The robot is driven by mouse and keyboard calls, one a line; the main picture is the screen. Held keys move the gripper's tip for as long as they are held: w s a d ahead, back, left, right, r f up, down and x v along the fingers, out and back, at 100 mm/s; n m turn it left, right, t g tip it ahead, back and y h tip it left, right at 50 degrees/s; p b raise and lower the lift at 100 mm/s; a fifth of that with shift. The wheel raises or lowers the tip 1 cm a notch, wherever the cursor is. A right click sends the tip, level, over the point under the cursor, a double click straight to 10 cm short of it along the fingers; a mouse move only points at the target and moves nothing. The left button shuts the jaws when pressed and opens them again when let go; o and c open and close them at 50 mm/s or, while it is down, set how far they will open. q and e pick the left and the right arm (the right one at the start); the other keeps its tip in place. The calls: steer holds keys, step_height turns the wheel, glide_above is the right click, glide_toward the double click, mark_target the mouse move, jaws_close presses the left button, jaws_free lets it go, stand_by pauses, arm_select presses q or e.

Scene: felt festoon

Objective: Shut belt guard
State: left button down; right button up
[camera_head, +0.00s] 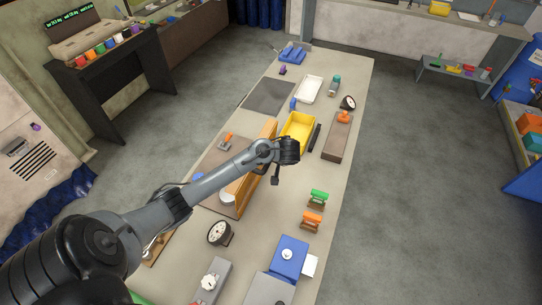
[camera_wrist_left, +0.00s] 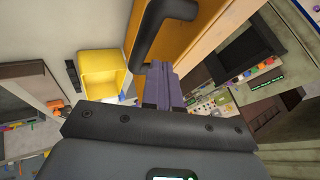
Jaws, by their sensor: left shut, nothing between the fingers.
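The belt guard appears to be the upright orange panel (camera_head: 241,190) beside a brown board (camera_head: 221,206) in the middle of the table. In the left wrist view the panel (camera_wrist_left: 196,36) shows a thick black handle (camera_wrist_left: 153,30). My left gripper (camera_head: 276,179) is shut and empty, pointing down just right of the panel. Its fingertips (camera_wrist_left: 163,72) show close below the handle in the wrist view; I cannot tell whether they touch it. My forearm hides part of the panel in the head view. My right gripper is not in view.
A yellow bin (camera_head: 298,131) stands just beyond my left gripper, with a brown block (camera_head: 338,139) to its right. Green (camera_head: 318,197) and orange (camera_head: 312,219) small items stand to the right. A round dial (camera_head: 219,233) and a blue box (camera_head: 289,257) are nearer.

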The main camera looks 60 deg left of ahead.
arm_select(q)
steer(key=shift+x, duration=2.3)
